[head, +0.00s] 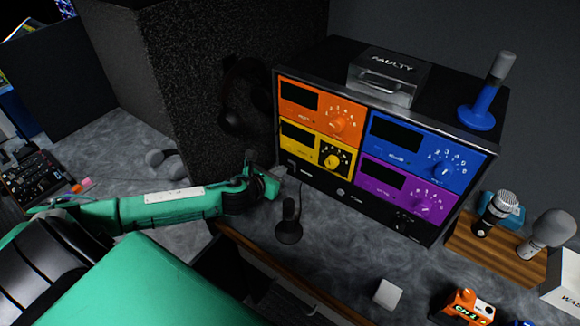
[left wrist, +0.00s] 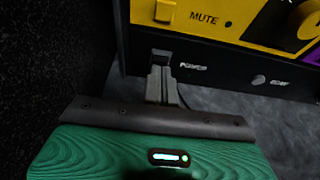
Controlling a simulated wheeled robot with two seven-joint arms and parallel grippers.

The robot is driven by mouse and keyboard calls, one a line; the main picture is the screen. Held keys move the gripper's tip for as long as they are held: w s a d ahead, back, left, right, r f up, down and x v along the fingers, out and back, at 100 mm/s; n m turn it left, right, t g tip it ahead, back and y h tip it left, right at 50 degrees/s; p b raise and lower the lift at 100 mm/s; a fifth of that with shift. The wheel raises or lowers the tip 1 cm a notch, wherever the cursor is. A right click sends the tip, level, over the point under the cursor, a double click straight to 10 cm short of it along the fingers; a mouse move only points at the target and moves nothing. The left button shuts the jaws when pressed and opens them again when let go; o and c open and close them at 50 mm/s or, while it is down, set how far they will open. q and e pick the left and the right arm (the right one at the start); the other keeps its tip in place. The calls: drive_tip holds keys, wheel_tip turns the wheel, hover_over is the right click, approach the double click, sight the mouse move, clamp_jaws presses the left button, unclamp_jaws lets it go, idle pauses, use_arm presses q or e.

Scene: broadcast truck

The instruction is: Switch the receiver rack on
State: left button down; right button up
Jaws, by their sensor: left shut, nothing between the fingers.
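The receiver rack (head: 345,192) stands on the counter with orange, blue, yellow and purple units; their displays are dark. On its black bottom strip, at the left end, a small light rocker power switch (head: 293,167) sits beside a label. In the left wrist view the switch (left wrist: 160,57) shows just beyond my fingertips. My left gripper (head: 277,172) is shut and empty at the rack's lower left corner. Its fingers (left wrist: 162,80) point at the strip by the switch; I cannot tell whether they touch it. My right gripper is not in view.
A box marked FAULTY (head: 388,75) and a blue-based microphone (head: 485,100) stand on the rack. A dark speaker-like cabinet (head: 190,60) rises close on the left. A small black stand (head: 289,230) and a white cube (head: 387,293) are in front. A wooden tray (head: 465,237) holds microphones at right.

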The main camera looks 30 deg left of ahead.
use_arm(q)
drive_tip(key=shift+x, duration=1.05)
idle(0.4)
drive_tip(key=shift+s, duration=0.1)
drive_tip(key=shift+p+v, duration=0.6)
drive_tip(key=shift+v, duration=0.65)
drive_tip(key=p+v, duration=0.1)
drive_tip(key=v, duration=0.3)
drive_tip(key=shift+s+r, duration=0.1)
drive_tip(key=shift+s, duration=0.1)
